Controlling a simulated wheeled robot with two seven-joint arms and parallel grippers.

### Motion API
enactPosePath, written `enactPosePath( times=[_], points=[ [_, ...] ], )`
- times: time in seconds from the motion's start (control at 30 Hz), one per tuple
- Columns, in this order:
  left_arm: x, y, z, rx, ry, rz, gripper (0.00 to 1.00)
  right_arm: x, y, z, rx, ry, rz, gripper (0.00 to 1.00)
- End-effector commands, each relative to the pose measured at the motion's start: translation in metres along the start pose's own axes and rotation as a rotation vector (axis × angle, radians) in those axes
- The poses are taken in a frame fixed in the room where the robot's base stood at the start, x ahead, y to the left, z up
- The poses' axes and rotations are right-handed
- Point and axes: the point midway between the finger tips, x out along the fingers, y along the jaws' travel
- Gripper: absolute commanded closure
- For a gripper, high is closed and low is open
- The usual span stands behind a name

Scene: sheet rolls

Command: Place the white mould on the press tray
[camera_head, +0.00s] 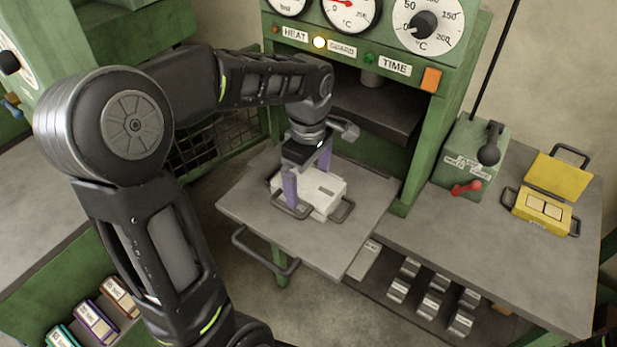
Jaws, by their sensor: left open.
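The white mould (327,193) rests flat on the grey press tray (253,207), which sticks out in front of the green press. A dark handle shows on each side of the mould. My left gripper (307,180) is directly over the mould, with its two purple fingers apart, one at the near left side and one at the far side. The fingers straddle the mould; whether they touch it cannot be told. The back part of the mould is partly hidden by the gripper. My right gripper is not in view.
A yellow mould (543,208) lies open on the grey bench (480,245) at right. A green control box (474,158) with a red lever stands beside the press. Several metal blocks (430,304) sit on a shelf below. Labelled boxes (94,321) stand at lower left.

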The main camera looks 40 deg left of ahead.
Motion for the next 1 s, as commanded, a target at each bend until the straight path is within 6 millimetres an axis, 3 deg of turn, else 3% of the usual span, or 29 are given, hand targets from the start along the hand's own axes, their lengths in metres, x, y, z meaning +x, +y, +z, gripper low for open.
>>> enactPosePath(
  times=[0.27,0.53,0.6,0.77,1.0],
  points=[
    [-0.035,0.001,0.0,0.0,0.001,0.006,0.0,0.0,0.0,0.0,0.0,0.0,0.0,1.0],
    [-0.092,0.001,0.0,-0.001,0.0,0.005,0.0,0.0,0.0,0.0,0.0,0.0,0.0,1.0],
    [-0.107,0.001,0.0,0.0,0.0,0.002,0.0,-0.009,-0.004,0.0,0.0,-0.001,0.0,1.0],
    [-0.12,0.0,0.0,0.0,0.0,0.0,0.0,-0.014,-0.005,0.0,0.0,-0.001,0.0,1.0],
    [-0.121,0.0,0.0,0.0,0.0,0.0,0.0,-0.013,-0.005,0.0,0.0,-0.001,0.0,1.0]
  ],
)
